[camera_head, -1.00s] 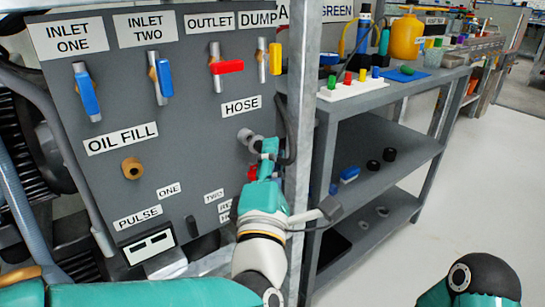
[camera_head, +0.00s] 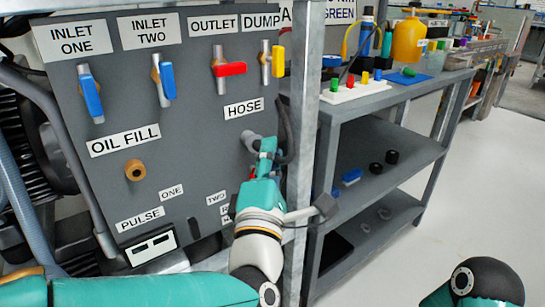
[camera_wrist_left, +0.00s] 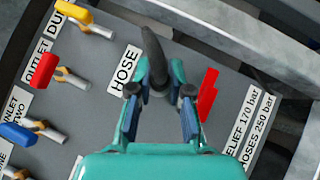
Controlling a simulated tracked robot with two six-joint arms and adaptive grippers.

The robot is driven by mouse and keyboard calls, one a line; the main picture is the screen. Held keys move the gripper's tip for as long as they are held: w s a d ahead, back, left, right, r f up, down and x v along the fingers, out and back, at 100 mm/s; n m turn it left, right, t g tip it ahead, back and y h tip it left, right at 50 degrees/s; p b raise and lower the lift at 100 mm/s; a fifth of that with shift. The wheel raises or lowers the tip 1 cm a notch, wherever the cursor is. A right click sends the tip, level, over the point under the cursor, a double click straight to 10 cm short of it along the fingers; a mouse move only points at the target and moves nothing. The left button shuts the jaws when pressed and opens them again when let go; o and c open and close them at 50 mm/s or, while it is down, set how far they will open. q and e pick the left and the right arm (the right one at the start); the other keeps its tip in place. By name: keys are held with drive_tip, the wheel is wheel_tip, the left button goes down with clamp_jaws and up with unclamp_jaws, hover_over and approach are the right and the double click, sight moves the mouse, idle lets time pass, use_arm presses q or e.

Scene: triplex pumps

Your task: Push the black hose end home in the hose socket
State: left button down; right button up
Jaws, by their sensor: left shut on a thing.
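The grey hose socket (camera_head: 249,138) sticks out of the dark panel below the HOSE label. My left gripper (camera_head: 265,158) is right in front of it, just to its lower right. The jaws are shut on the black hose end. In the left wrist view, the black hose (camera_wrist_left: 153,45) rises and bends from between the fingers (camera_wrist_left: 160,92) of my left gripper. The seat between hose end and socket is hidden by the hose and fingers, so I cannot tell how deep it sits. My right gripper is out of view.
A grey steel post (camera_head: 302,130) stands close to the right of my left gripper. A red handle (camera_wrist_left: 208,93) is beside the right finger in the wrist view. Blue, red (camera_head: 230,69) and yellow valve handles are higher on the panel. A shelf unit (camera_head: 395,105) stands right.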

use_arm(q)
drive_tip(key=shift+w+a, duration=0.3)
drive_tip(key=shift+w, duration=0.1)
drive_tip(key=c, duration=1)
unclamp_jaws()
drive_tip(key=v, duration=0.7)
drive_tip(key=shift+s+f, duration=0.15)
drive_tip(key=shift+s, duration=0.1)
